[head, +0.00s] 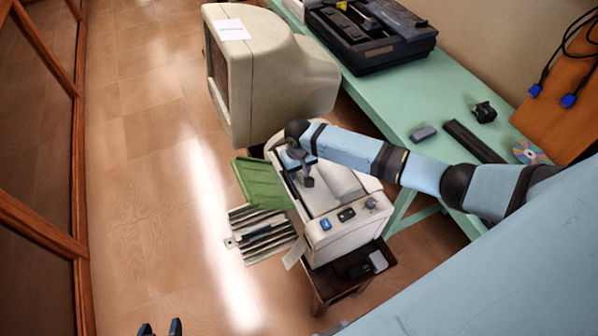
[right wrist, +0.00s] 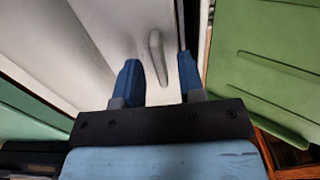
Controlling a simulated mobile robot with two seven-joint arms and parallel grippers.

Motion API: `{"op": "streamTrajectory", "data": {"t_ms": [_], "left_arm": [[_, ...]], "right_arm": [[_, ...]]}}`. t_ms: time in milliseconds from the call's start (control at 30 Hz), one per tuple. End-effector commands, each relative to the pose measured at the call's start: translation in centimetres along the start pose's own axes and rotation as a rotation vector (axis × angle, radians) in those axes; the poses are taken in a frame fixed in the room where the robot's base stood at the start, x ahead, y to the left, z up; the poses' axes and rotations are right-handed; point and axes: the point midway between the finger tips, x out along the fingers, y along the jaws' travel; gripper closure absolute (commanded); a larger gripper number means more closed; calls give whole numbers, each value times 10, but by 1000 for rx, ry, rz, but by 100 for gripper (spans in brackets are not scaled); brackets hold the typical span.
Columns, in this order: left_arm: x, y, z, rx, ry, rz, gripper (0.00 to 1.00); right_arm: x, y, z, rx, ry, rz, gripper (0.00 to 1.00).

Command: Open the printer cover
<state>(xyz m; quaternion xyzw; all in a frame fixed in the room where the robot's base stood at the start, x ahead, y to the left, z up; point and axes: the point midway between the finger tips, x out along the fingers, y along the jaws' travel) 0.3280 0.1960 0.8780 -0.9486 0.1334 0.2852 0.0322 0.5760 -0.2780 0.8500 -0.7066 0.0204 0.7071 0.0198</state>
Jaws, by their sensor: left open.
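The pale grey printer (head: 345,232) stands on a small dark stand, with buttons on its front panel. Its pale cover surface also shows in the right wrist view (right wrist: 100,30), where it bears a small grey handle (right wrist: 155,58). My right gripper (right wrist: 159,64) has its two blue fingers apart, one on each side of the handle's line; I cannot tell whether either touches it. In the head view my right arm reaches over the printer's top, and the wrist partly hides it. My left gripper (head: 160,328) is open and empty over the floor at the bottom edge.
A green panel (head: 262,182) and a slatted paper tray (head: 262,235) stick out from the printer's left side. A bulky beige monitor (head: 262,80) stands behind it. A green table (head: 425,85) runs along the right with a black device. The floor at left is clear.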

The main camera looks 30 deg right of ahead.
Motion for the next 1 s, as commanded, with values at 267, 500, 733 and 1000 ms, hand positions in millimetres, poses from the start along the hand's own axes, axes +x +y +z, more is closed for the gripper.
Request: {"op": "streamTrajectory", "data": {"t_ms": [267, 500, 733, 1000], "left_arm": [[0, 0, 0, 0, 0, -1, 40], [0, 0, 0, 0, 0, -1, 40], [0, 0, 0, 0, 0, -1, 40], [0, 0, 1, -1, 0, -1, 40]], "right_arm": [[14, 0, 0, 0, 1, 0, 64], [13, 0, 0, 0, 1, 0, 75], [13, 0, 0, 0, 1, 0, 100], [11, 0, -6, 2, 1, -18, 100]]}}
